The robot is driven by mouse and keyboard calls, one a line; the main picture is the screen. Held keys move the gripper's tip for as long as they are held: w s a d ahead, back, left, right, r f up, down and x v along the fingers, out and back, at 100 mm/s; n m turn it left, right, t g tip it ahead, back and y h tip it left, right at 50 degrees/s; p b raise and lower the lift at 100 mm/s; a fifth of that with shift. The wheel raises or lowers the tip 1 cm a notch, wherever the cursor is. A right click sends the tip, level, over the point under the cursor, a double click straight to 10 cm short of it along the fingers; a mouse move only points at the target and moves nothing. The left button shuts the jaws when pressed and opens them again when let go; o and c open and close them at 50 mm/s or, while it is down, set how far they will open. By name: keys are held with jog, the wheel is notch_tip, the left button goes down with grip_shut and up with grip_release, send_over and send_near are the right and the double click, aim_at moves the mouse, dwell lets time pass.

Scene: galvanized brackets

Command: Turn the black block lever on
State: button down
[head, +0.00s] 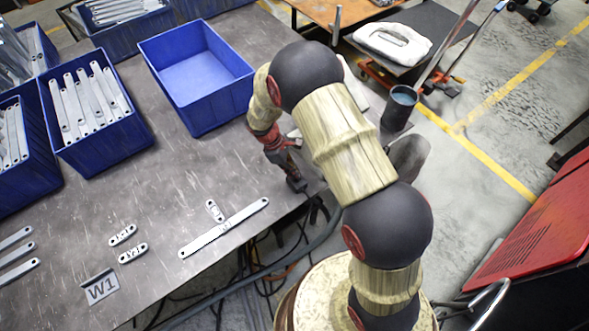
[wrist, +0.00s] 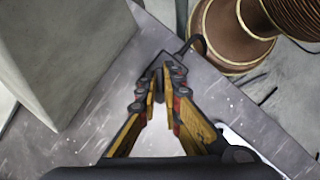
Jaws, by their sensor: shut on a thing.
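The black block (wrist: 174,66) sits near the table's edge in the wrist view, with a dark cable running from its far side. Its small dark lever (wrist: 160,84) shows between my fingertips, though its angle is hard to tell. My gripper (wrist: 158,88) has its yellow-and-black fingers converging over the block and closed on the lever. In the head view my gripper (head: 288,165) reaches down at the table's right edge, beside the dark block (head: 297,185); my arm and fingers partly hide the block there.
An empty blue bin (head: 205,75) stands behind on the grey table (head: 165,185). Another blue bin (head: 95,115) holds several metal brackets. A long bracket (head: 225,228) and small plates (head: 132,252) lie in front. A pale grey box-like surface (wrist: 65,50) is left in the wrist view.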

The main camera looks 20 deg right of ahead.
jog(key=m+p, duration=0.1)
jog(key=m, duration=0.1)
jog(key=m+g+y, duration=0.1)
jog(key=m, duration=0.1)
jog(key=shift+w+d+m+p, duration=0.1)
jog(key=shift+w+m+p, duration=0.05)
jog(key=shift+m+p, duration=0.2)
jog(key=shift+d+m+g+y+p, duration=0.1)
jog(key=shift+m+g+y+p, duration=0.5)
jog(key=shift+m, duration=0.95)
jog(key=shift+m+y, duration=0.3)
jog(key=c, duration=2)
grip_release()
jog(key=shift+o, duration=0.2)
jog(key=v, duration=1.2)
